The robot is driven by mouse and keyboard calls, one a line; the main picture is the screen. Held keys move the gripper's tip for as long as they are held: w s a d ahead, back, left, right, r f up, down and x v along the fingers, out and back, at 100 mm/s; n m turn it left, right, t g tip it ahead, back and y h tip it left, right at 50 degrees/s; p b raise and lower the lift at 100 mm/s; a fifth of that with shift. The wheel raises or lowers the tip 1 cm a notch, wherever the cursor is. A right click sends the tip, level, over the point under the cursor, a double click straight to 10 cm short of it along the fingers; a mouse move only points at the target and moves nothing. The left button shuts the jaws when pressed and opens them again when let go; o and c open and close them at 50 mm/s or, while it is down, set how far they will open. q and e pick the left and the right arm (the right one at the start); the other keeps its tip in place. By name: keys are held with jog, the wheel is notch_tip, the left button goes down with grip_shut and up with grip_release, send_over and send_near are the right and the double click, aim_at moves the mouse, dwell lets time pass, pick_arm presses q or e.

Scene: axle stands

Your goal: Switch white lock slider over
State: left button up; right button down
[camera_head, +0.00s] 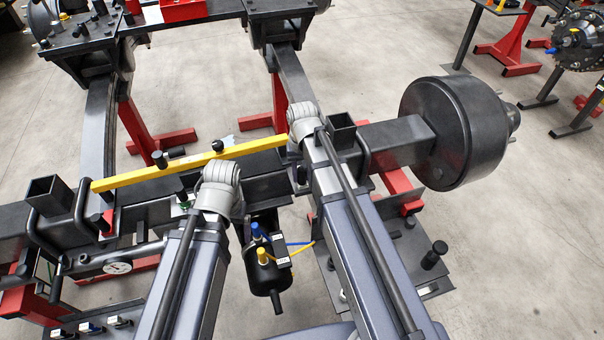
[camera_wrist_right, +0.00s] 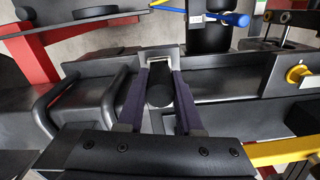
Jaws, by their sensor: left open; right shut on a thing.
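In the right wrist view, a small pale, whitish piece (camera_wrist_right: 161,54) sits on the dark axle beam at my fingertips; it looks like the white lock slider, but I cannot tell which way it is set. My right gripper (camera_wrist_right: 160,66) is shut on it, with a black round knob (camera_wrist_right: 159,95) between the dark purple fingers. In the head view, my right wrist (camera_head: 303,117) hides this spot behind the yellow bar's right end. My left gripper (camera_head: 221,188) hangs over the beam left of the right one; it is open, its fingers mostly hidden by the wrist.
A yellow bar (camera_head: 160,174) lies along the axle beam. A black tank (camera_head: 267,274) with blue and yellow lines hangs below, between my arms. A large black hub drum (camera_head: 455,130) is at the right. A round gauge (camera_head: 117,266) is at the left. Red stands (camera_head: 140,125) support the frame.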

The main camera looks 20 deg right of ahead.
dwell(0.9)
jog(key=w, duration=0.6)
jog(key=shift+w+a, duration=0.1)
jog(key=c, duration=0.6)
grip_release()
notch_tip(320, 180, up, 8)
jog(key=p, duration=0.8)
